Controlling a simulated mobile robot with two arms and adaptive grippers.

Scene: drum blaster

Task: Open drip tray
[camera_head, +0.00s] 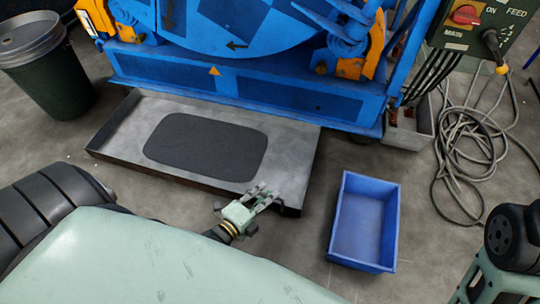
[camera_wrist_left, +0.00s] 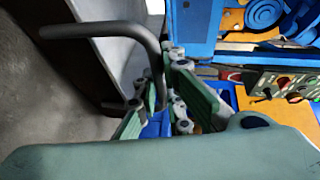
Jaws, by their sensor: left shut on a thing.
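The drip tray (camera_head: 215,185) is a shallow grey metal tray with a dark patch on its floor. In the head view it sticks out from under the front of the blue machine. My left gripper (camera_head: 266,194) is at the tray's front edge, near its right corner. In the left wrist view, my left gripper (camera_wrist_left: 160,108) is shut on the dark bar handle (camera_wrist_left: 120,31) of the tray (camera_wrist_left: 122,62); the handle's end passes between the fingers. In the head view the handle is mostly hidden by the gripper. My right gripper is out of view.
The blue machine (camera_head: 240,87) stands behind the tray. An open blue bin (camera_head: 363,222) is on the floor right of the tray. A dark green barrel (camera_head: 52,85) stands at the left. Loose cables (camera_head: 470,150) lie at the right, below a control box (camera_head: 480,35).

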